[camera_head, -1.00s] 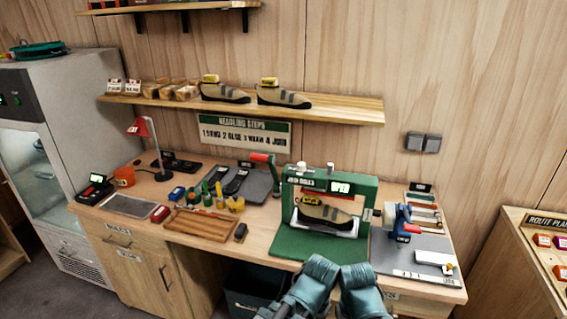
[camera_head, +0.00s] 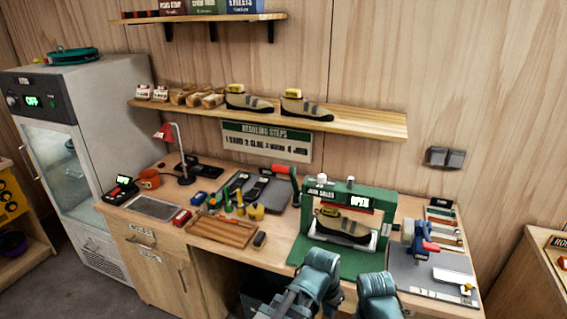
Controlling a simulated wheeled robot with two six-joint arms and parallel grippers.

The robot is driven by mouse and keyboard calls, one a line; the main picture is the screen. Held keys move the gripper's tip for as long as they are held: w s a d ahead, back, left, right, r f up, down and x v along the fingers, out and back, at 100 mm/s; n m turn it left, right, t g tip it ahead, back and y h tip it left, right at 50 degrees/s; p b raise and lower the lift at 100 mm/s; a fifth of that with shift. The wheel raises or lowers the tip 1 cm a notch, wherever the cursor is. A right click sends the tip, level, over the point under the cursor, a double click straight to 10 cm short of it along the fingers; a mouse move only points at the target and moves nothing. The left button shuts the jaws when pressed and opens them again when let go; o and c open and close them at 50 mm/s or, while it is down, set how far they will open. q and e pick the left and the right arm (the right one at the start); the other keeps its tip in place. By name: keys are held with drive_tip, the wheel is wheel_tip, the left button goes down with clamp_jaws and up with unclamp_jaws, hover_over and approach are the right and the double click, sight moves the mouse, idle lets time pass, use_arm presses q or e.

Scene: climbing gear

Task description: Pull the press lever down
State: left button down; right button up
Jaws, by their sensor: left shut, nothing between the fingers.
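The green press (camera_head: 388,211) stands on the bench right of the middle, with a display reading OPEN on its top beam. A shoe (camera_head: 345,224) sits inside its frame. The press lever (camera_head: 284,170) has a red handle and sticks out to the upper left of the press, raised. My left gripper (camera_head: 322,262) is in front of the press base, below and right of the lever and apart from it, shut and empty. My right gripper (camera_head: 378,286) is to its right at the bottom edge. Its fingers are hidden, so its opening cannot be told.
A wooden tray (camera_head: 222,231), small bottles and a lamp (camera_head: 165,132) stand left of the press. A blue tool (camera_head: 411,232) stands on a grey mat at the right. A shelf (camera_head: 370,122) with shoes hangs above. A fridge (camera_head: 120,95) stands at far left.

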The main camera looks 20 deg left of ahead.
use_arm(q)
drive_tip(key=w+a+r+t+h+p, duration=0.1)
drive_tip(key=w+a+r+t+p, duration=0.2)
drive_tip(key=w+r, duration=0.3)
drive_tip(key=w+a+r+n+t+h+p, duration=0.1)
drive_tip(key=w+a+r+t+p, duration=0.15)
drive_tip(key=w+r, duration=0.35)
drive_tip(key=w+a+r+t+h+p, duration=0.1)
drive_tip(key=w+a+r+t+p, duration=0.1)
drive_tip(key=w+a+r, duration=0.3)
drive_tip(key=w+a+r+n+t+y+p, duration=0.1)
drive_tip(key=w+a+r+t+y+p, duration=0.1)
drive_tip(key=a+r, duration=0.4)
drive_tip(key=w+a+r+n+t+y+p, duration=0.1)
drive_tip(key=w+a+r+n+t+p, duration=0.1)
drive_tip(key=w+a+r+t, duration=0.2)
drive_tip(key=w+a+r, duration=0.1)
drive_tip(key=a+r, duration=0.2)
drive_tip(key=a, duration=0.1)
drive_tip(key=shift+w+a+y+p, duration=0.15)
drive_tip(key=shift+w+y+p, duration=0.15)
drive_tip(key=shift+y, duration=0.1)
use_arm(e)
wheel_tip(320, 180, up, 14)
